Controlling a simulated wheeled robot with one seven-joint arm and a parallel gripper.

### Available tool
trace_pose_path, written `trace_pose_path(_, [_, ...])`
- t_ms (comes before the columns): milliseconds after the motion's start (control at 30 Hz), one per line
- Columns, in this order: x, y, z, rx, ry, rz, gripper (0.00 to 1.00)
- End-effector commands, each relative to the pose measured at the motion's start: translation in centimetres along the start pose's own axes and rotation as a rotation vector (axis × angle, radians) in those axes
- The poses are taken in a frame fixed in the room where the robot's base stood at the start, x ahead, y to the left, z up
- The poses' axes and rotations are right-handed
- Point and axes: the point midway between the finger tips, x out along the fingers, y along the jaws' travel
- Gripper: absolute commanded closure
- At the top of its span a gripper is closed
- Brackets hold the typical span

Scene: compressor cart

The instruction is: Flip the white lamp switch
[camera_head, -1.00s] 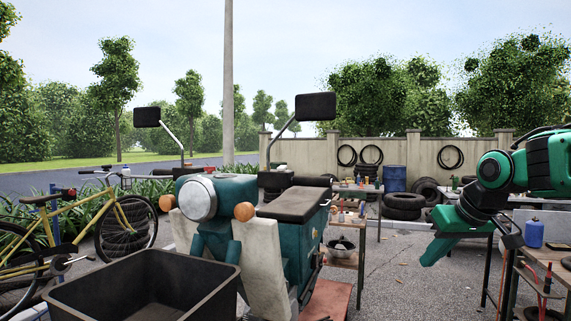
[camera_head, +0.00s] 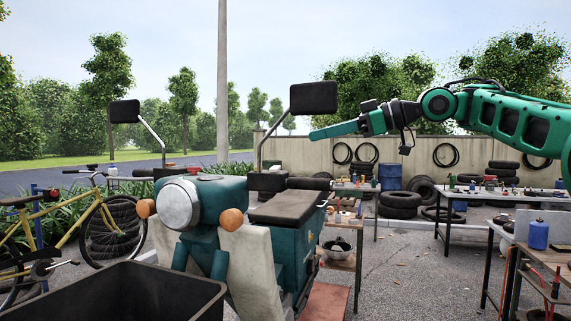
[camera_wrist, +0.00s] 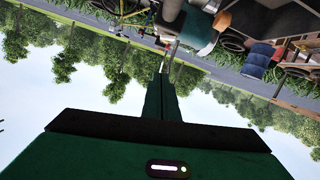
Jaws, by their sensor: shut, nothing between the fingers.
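A teal scooter-like vehicle (camera_head: 222,190) with a round headlight (camera_head: 179,204), orange indicators and two mirrors stands in the middle of the head view. It appears upside down at the top of the wrist view (camera_wrist: 196,38). I cannot make out the white lamp switch for certain; small parts sit on the handlebar (camera_head: 193,170) between the mirrors. My green gripper (camera_head: 318,133) is shut and empty. It points left in the air, beside the right mirror (camera_head: 313,98) in the picture and above handlebar height. Its fingers also show in the wrist view (camera_wrist: 161,92).
A black open bin (camera_head: 115,290) fills the near front. A yellow bicycle (camera_head: 75,225) stands at left. Workbenches (camera_head: 480,196) with tools and stacked tyres (camera_head: 399,204) are at right and behind. Open paving lies between the vehicle and the benches.

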Motion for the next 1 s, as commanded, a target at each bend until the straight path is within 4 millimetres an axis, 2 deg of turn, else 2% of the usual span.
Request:
trace_pose_path(167, [0.6, -0.2, -0.1, 0.0, 0.0, -0.004, 1.0])
trace_pose_path(333, [2.3, -0.3, -0.1, 0.002, 0.001, -0.007, 1.0])
trace_pose_path(800, [10.8, -0.4, 0.0, 0.002, -0.001, -0.009, 1.0])
trace_pose_path(1000, [11.1, -0.3, 2.8, 0.002, -0.002, -0.004, 1.0])
